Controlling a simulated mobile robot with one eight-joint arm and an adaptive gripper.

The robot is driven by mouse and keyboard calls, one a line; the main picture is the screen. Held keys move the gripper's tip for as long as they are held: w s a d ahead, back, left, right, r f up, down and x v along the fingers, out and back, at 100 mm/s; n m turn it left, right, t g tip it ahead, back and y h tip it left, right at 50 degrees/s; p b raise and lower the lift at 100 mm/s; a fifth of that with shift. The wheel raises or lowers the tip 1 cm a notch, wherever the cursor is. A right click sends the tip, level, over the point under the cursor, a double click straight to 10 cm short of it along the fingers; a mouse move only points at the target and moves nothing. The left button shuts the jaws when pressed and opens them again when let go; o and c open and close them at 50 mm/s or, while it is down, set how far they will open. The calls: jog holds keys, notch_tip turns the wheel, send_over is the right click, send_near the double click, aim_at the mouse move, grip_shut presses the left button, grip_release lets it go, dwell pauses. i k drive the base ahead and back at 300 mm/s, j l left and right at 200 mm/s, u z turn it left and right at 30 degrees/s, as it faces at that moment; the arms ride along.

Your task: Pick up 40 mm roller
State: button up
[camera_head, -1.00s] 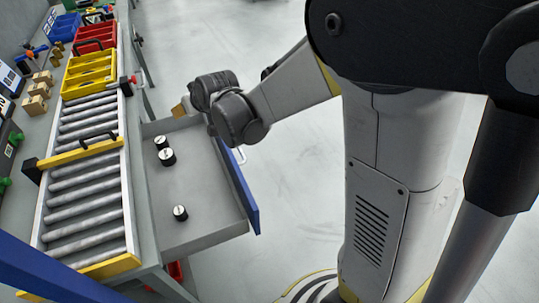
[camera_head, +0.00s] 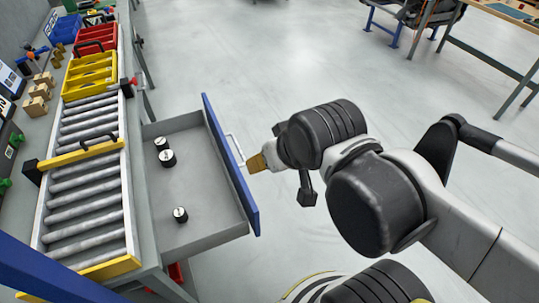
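Three small black rollers with pale tops stand in an open grey drawer (camera_head: 207,215) with a blue front. One roller (camera_head: 161,143) is at the far left, a second roller (camera_head: 167,158) is just in front of it, and a third roller (camera_head: 180,214) stands apart, nearer to me. I cannot tell which one is 40 mm. My gripper (camera_head: 257,163) is outside the drawer, to the right of its blue front, near the pale drawer handle. Only a small tan-yellow part of its end shows. I cannot see its fingers clearly or whether it touches the handle.
A roller conveyor (camera_head: 86,187) with yellow cross bars runs along the bench left of the drawer. Yellow (camera_head: 90,74), red (camera_head: 96,36) and blue (camera_head: 67,27) crates stand behind it. The raised drawer front (camera_head: 230,165) lies between my gripper and the rollers. Open floor lies beyond.

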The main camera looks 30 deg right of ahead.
aim_at(180, 214)
jog(key=i+l+u, duration=0.8)
jog(key=l, duration=0.2)
jog(key=l+u, duration=0.3)
jog(key=i+l+u, duration=0.25)
jog(key=l, duration=0.3)
jog(key=l+u, duration=0.3)
jog(key=l, duration=0.15)
jog(key=l+u, duration=0.25)
jog(key=l, duration=0.2)
